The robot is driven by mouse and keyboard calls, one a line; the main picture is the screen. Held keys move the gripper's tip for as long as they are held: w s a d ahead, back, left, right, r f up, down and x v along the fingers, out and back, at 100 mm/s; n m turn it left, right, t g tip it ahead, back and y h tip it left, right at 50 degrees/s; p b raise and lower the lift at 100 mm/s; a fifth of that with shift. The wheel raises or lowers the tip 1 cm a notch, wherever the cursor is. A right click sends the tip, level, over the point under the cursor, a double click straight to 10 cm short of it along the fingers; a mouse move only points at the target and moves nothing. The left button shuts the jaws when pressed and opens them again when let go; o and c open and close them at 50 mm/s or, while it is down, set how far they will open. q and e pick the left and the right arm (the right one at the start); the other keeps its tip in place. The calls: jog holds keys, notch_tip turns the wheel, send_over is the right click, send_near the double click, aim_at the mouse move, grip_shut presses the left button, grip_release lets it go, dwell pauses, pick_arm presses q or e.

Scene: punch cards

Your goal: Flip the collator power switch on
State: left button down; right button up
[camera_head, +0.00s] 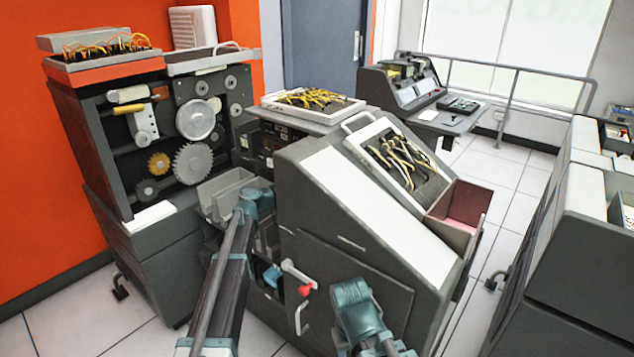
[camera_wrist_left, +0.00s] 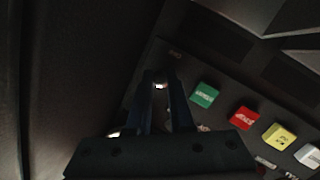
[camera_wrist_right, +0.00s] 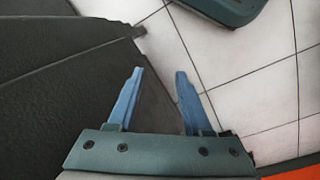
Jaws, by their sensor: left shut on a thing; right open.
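The grey collator (camera_head: 335,265) with its sloped top stands in the middle of the head view. In the left wrist view, my left gripper (camera_wrist_left: 160,84) is at a dark panel, its fingers shut around a small bright metal tip (camera_wrist_left: 160,87), which looks like the power switch's lever. Most of the switch is hidden between the fingers, and I cannot tell which way it points. My left gripper's fingers are not visible in the head view. In the right wrist view, my right gripper (camera_wrist_right: 160,72) is open and empty, above the floor beside a dark grey surface.
Green (camera_wrist_left: 205,95), red (camera_wrist_left: 243,117) and yellow (camera_wrist_left: 279,136) buttons sit in a row right of the left fingers. A red-knobbed lever (camera_head: 304,290) is on the collator's front. A geared machine (camera_head: 165,240) stands left; a grey cabinet (camera_head: 565,240) stands right, with floor between.

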pick_arm(q)
jog(key=r+g+y+p, duration=0.1)
jog(key=p, duration=0.3)
jog(key=r+n+g+y+p, duration=0.1)
jog(key=p, duration=0.2)
jog(key=shift+g+y+p, duration=0.3)
jog(key=shift+y+p, duration=0.05)
jog(key=shift+y, duration=0.05)
jog(key=shift+f+g+y+p, duration=0.1)
jog(key=shift+g+y+p, duration=0.4)
jog(key=shift+p, duration=0.4)
jog(key=c, duration=0.9)
grip_release()
